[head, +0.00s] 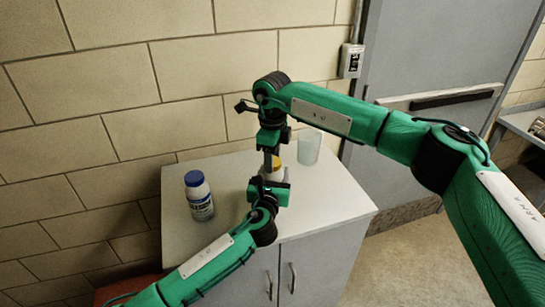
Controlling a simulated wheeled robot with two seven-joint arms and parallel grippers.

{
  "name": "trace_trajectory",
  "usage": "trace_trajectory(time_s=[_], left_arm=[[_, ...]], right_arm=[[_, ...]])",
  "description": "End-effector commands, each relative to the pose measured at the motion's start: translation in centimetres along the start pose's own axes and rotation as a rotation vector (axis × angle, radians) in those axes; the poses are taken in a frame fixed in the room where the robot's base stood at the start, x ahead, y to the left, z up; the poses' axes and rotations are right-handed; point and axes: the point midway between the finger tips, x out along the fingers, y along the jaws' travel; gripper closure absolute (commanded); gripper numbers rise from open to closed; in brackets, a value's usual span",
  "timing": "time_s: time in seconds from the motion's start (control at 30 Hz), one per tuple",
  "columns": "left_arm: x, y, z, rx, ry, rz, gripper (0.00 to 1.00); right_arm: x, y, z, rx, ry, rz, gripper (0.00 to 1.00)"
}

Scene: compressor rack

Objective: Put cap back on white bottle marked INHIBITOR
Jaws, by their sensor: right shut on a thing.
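A white bottle (278,175) stands on the cabinet top, mostly hidden behind my two grippers; no marking on it can be read. A yellow-orange cap (276,161) shows at the top of this bottle. My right gripper (268,168) comes down from above, pointing downward, and is shut on the cap. I cannot tell whether the cap is seated on the neck or just above it. My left gripper (273,183) is low in front of the white bottle, close to it. Its fingers are too hidden to tell whether they hold it.
A translucent cup (309,147) stands at the back right. A block wall is behind, a grey door (420,60) at right. The cabinet top's front right is clear.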

Motion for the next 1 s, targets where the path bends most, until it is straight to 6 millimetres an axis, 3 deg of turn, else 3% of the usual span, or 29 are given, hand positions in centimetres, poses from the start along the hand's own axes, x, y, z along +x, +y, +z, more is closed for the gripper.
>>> trace_trajectory(time_s=[0.23,0.37,0.4,0.5,0.83,1.0], left_arm=[[0.0,0.0,-0.1,0.001,0.001,0.000,1.00],[0.0,0.0,-0.1,0.001,0.001,0.000,1.00],[0.0,0.0,-0.1,0.001,0.001,0.000,1.00],[0.0,0.0,-0.1,0.001,0.001,0.000,1.00],[0.0,0.0,-0.1,0.001,0.001,0.000,1.00],[0.0,0.0,-0.1,0.000,0.001,0.000,1.00]], right_arm=[[0.0,0.0,0.0,0.362,-0.001,0.000,0.84],[0.0,0.0,0.0,0.361,-0.001,0.000,0.84],[0.0,0.0,0.0,0.360,-0.001,0.000,0.55],[0.0,0.0,0.0,0.359,-0.001,0.000,0.35],[-0.2,0.0,0.0,0.358,-0.001,0.000,0.35],[-1.9,0.0,0.1,0.358,-0.002,-0.001,0.35]])
